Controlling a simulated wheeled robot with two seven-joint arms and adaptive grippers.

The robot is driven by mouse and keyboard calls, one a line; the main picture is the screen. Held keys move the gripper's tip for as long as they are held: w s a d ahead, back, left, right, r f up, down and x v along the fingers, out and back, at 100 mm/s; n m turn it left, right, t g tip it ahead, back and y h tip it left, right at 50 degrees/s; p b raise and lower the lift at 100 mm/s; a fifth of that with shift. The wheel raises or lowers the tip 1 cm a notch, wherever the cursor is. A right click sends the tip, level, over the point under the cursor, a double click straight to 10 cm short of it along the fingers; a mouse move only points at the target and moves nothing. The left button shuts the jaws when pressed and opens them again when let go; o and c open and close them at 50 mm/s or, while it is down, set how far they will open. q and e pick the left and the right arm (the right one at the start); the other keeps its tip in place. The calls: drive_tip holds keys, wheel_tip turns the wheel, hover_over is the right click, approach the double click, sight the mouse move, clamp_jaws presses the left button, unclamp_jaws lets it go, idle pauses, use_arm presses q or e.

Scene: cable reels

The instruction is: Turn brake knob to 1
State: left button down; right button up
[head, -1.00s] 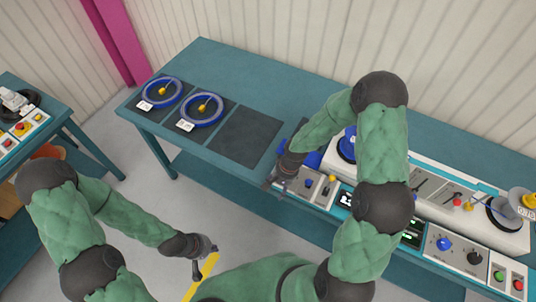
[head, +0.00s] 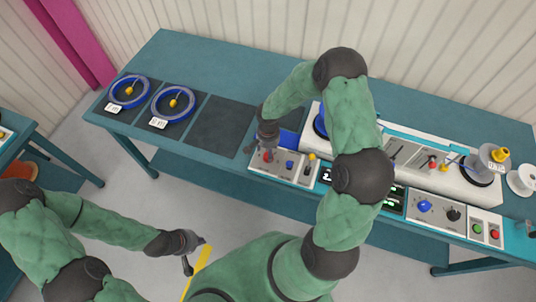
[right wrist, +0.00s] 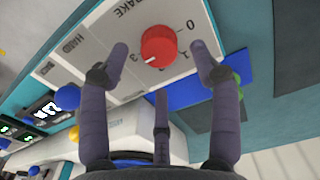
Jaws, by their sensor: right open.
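The red brake knob (right wrist: 158,46) sits on a pale panel (right wrist: 185,68) marked BRAKE and HARD in the right wrist view. Its white pointer line faces the lower left, toward the printed 3; the 0 is on the other side. My right gripper (right wrist: 160,52) is open, with two fingertips on either side of the knob and a third finger below. Gaps show beside the knob. In the head view the red knob (head: 268,155) is at the panel's left end, with my right gripper (head: 258,151) over it. My left gripper (head: 194,253) is open and empty, away from the table.
A blue knob (right wrist: 67,97) and a yellow-tipped lever (head: 311,157) are close to the brake knob. Two blue reels (head: 174,103) lie on dark mats at the table's left. An empty dark mat (head: 220,125) lies beside the panel.

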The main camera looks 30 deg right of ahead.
drive_tip(key=shift+f, duration=1.8)
drive_tip(key=c, duration=1.1)
